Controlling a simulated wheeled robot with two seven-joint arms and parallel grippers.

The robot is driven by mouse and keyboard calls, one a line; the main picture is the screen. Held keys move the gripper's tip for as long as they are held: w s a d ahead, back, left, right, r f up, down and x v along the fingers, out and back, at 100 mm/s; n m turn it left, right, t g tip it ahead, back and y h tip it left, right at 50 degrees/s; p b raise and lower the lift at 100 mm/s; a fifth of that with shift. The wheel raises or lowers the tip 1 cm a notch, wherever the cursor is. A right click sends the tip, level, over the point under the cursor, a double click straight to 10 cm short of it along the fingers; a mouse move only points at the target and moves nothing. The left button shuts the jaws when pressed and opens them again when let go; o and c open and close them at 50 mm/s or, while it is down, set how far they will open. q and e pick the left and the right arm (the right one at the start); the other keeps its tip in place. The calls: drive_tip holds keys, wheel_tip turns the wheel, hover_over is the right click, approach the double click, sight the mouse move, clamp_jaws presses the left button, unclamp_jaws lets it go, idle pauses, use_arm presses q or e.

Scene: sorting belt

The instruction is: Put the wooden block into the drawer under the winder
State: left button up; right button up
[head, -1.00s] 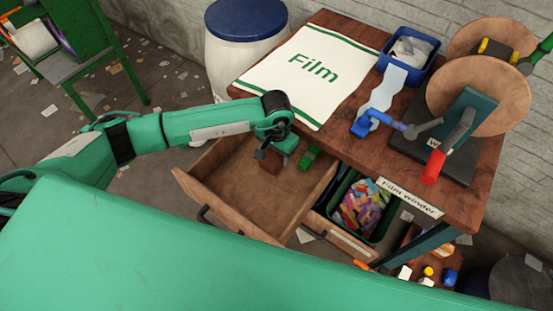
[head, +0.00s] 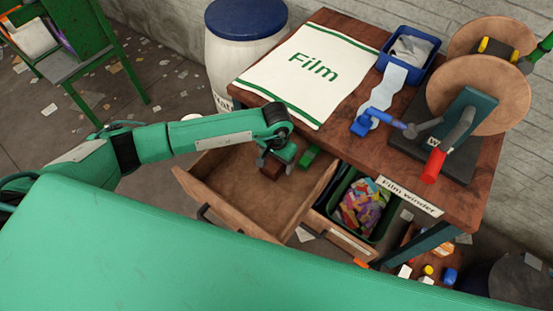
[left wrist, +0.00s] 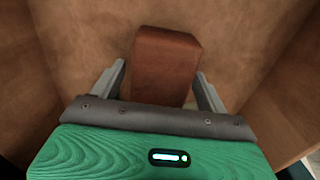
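The wooden block (head: 271,169) is a reddish-brown piece inside the open drawer (head: 240,201) under the winder table, towards the drawer's back. It also shows in the left wrist view (left wrist: 166,62), standing out against the brown drawer floor. My left gripper (head: 276,163) reaches down into the drawer at the block. Its two fingers (left wrist: 160,72) are apart, one on each side of the block, with a visible gap on the left side and little or none on the right. The block's lower end is hidden by the gripper body. My right gripper is not in view.
The film winder (head: 462,125) stands on the table (head: 345,140) above the drawer. A small green thing (head: 309,156) lies beside the gripper. A bin of colourful scraps (head: 362,207) is right of the drawer. The drawer's front part is empty.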

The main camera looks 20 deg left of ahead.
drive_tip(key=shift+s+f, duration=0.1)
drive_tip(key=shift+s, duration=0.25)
use_arm(q)
drive_tip(key=shift+r, duration=0.75)
wheel_tip(320, 180, up, 10)
drive_tip(key=shift+f+b, duration=0.15)
drive_tip(key=shift+b, duration=0.2)
drive_tip(key=shift+r, duration=0.55)
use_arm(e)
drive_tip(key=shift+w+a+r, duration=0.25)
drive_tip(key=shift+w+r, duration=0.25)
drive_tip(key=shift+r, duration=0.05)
